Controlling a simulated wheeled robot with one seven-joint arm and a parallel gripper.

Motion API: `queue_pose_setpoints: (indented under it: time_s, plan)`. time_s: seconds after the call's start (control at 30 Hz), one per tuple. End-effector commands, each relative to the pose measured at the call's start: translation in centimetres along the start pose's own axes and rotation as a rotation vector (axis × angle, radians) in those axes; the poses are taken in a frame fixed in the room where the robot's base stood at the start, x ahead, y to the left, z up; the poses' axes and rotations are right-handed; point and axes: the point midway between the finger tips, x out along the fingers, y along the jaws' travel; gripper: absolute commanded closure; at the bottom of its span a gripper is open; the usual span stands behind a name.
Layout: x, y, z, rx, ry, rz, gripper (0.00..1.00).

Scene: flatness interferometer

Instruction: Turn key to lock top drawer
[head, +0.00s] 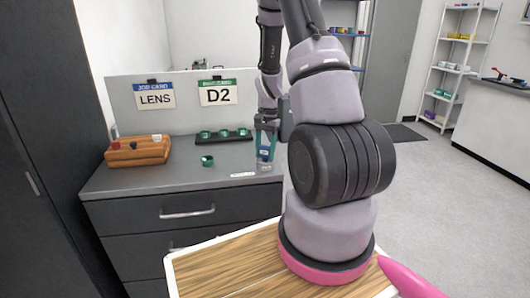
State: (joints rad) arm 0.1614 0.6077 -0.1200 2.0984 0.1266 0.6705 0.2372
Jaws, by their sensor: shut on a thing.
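The top drawer (145,218) is in the dark grey cabinet under the bench, left of my arm in the head view. It looks closed, and its bar handle (187,213) faces me. My gripper (265,152) points down over the right part of the bench top, beside my arm. It is shut on a small teal and pale thing, too small to identify. I cannot make out a key or a lock; my arm hides the cabinet's right side.
On the grey bench top (120,182) are a wooden block with pegs (137,151), a dark tray with green-rimmed pieces (222,136) and a loose green ring (207,160). LENS (155,97) and D2 (217,93) cards hang behind. Open floor lies right.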

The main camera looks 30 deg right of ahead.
Motion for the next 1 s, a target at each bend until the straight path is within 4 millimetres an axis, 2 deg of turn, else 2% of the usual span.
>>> queue_pose_setpoints:
  time_s: [0.2, 0.47, 0.7, 1.0]
  plan:
    - [0.0, -0.05, -0.04, -0.26, 0.001, 0.039, 1.0]
    - [0.0, -0.04, -0.04, -0.279, 0.001, 0.042, 1.0]
    - [0.0, 0.0, -0.03, -0.553, 0.0, 0.084, 1.0]
    - [0.01, -0.03, 0.0, -0.604, 0.0, 0.091, 1.0]
